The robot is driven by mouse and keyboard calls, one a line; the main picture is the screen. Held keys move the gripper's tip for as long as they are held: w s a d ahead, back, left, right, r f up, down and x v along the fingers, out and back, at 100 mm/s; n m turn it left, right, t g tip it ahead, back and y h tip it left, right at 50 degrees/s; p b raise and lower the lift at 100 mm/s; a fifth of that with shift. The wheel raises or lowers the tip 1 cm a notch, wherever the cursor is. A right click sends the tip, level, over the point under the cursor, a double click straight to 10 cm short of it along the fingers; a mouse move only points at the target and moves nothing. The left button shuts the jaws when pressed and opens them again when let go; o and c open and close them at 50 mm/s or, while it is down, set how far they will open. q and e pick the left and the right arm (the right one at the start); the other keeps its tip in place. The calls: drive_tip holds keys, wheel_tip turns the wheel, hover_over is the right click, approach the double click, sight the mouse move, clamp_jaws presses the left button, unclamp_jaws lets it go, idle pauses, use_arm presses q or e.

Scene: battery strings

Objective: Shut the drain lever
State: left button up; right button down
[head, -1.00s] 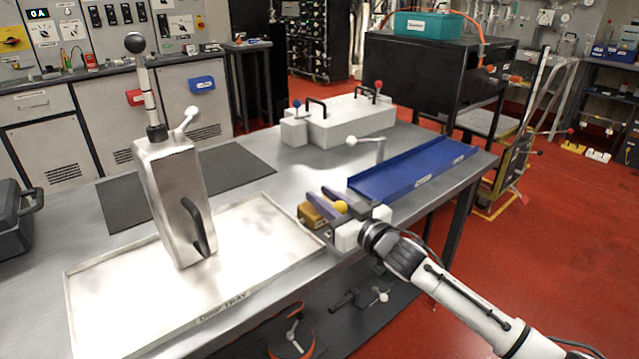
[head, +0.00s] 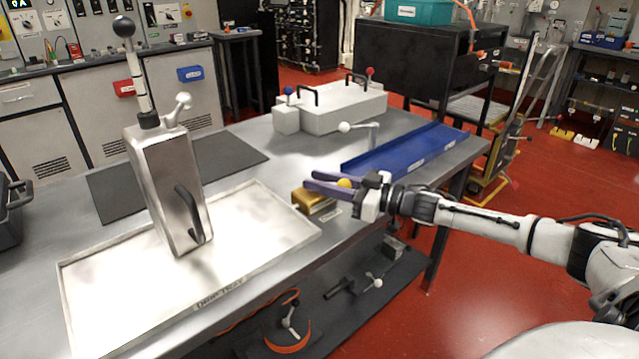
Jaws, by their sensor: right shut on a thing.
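A brass block (head: 312,203) sits at the table's front edge, just right of the white drip tray (head: 140,300). A yellow ball knob (head: 344,183) shows just right of and above the block; it looks like the lever's end. My right gripper (head: 309,180) reaches in from the right, its purple fingers pointing left over the block. The fingers are on either side of the yellow knob, which sits near the palm, and they are shut on it. The lever's stem is hidden by the gripper. My left gripper is out of view.
A tall grey metal case (head: 160,195) with a black-knobbed lever stands on the tray. A white box (head: 335,112) stands farther back. Red floor is free at right.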

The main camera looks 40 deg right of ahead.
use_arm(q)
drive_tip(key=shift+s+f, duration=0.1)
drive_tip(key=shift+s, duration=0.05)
use_arm(e)
drive_tip(key=c, duration=1.5)
unclamp_jaws()
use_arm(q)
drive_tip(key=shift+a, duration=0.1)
use_arm(e)
drive_tip(key=shift+s+d+f, duration=0.1)
drive_tip(key=shift+s+d, duration=0.15)
drive_tip(key=shift+s, duration=0.15)
drive_tip(key=p+v, duration=0.2)
drive_tip(key=v, duration=0.6)
drive_tip(key=shift+s+p, duration=0.15)
drive_tip(key=shift+p, duration=0.15)
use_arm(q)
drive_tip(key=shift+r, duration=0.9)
use_arm(e)
drive_tip(key=shift+s+d, duration=0.2)
drive_tip(key=shift+s, duration=0.25)
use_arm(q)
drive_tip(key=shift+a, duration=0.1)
use_arm(e)
drive_tip(key=shift+c, duration=0.4)
